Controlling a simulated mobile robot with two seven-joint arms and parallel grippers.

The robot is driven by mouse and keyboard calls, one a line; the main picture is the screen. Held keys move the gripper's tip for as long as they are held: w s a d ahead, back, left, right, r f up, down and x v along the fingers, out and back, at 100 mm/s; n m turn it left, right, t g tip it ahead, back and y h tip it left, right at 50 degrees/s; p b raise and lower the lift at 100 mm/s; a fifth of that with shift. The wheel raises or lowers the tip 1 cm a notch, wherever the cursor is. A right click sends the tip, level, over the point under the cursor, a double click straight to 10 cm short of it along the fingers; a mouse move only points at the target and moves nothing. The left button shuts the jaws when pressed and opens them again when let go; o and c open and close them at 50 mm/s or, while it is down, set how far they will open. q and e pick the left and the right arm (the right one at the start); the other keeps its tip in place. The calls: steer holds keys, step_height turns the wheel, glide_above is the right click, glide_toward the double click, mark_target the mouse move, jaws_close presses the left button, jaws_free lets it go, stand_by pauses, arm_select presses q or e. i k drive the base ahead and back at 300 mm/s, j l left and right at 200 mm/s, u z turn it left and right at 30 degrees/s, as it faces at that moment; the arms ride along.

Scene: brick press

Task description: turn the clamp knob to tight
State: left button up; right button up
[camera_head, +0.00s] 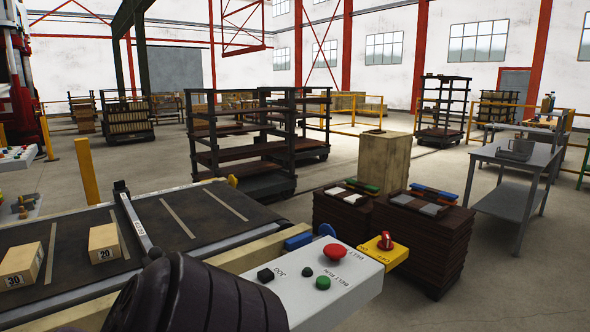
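A thin grey bar (136,222) with a small white label lies across the dark conveyor belt (72,232). A small black fitting (121,187) sits at the bar's far end. I cannot tell whether this is the clamp knob, and no tight or loose marking is readable. Neither of my grippers shows in this view.
Wooden blocks marked 30 (21,266) and 20 (104,243) lie on the belt. A grey control box (335,287) with buttons and a yellow switch box (391,251) stand at its near side. Stacked dark boards (425,240) and a grey table (516,157) are to the right.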

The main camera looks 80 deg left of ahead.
mark_target(118, 186)
steer(key=i+l+z, duration=0.1)
steer(key=z, duration=0.2)
steer(key=i+z, duration=0.35)
steer(key=i+u, duration=0.35)
steer(key=i+j+u, duration=0.1)
steer(key=u, duration=0.25)
steer(key=i+l+u, duration=0.1)
steer(key=i+u, duration=0.3)
steer(key=i+j+u, duration=0.1)
steer(key=i+u, duration=0.15)
steer(key=i, duration=0.3)
steer(key=i+u, duration=0.3)
steer(key=i, duration=0.25)
steer(key=i+u, duration=0.3)
steer(key=i, duration=0.25)
steer(key=i+l+u, duration=0.2)
steer(key=i+u, duration=0.15)
steer(key=i, duration=0.2)
steer(key=i+u, duration=0.2)
steer(key=u, duration=0.2)
steer(key=i+u, duration=0.25)
steer(key=u, duration=0.15)
steer(key=i+u, duration=0.2)
steer(key=u, duration=0.2)
steer(key=i+j+u, duration=0.1)
steer(key=i+u, duration=0.85)
steer(key=i, duration=2.55)
steer(key=j+u, duration=0.05)
steer(key=j, duration=0.05)
